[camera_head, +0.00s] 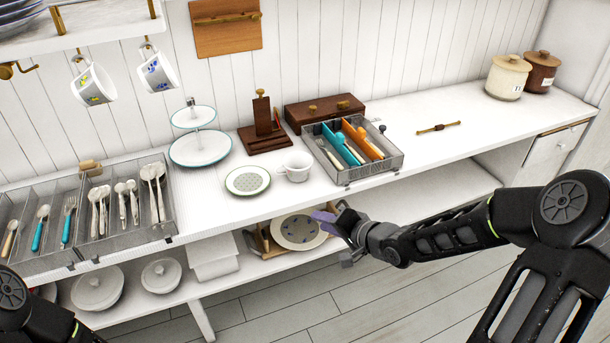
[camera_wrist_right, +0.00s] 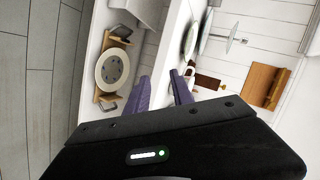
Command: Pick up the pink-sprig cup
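A white cup (camera_head: 297,167) stands upright on the counter, right of a small green-rimmed plate; I cannot make out a pink sprig on it. Two patterned white cups hang from hooks under the upper shelf: one with yellow-green marks (camera_head: 94,84) and one with blue marks (camera_head: 158,73). My right gripper (camera_head: 324,220) is in front of the counter edge, apart from the white cup. Its two purple fingers are spread with nothing between them, as the right wrist view (camera_wrist_right: 161,88) shows. My left gripper is out of view.
The green-rimmed plate (camera_head: 248,181), a two-tier stand (camera_head: 200,149) and a grey cutlery tray (camera_head: 371,172) flank the white cup. Cutlery trays (camera_head: 118,241) fill the left. A plate on a wooden rack (camera_head: 297,232) sits on the lower shelf. The counter's right part is mostly clear.

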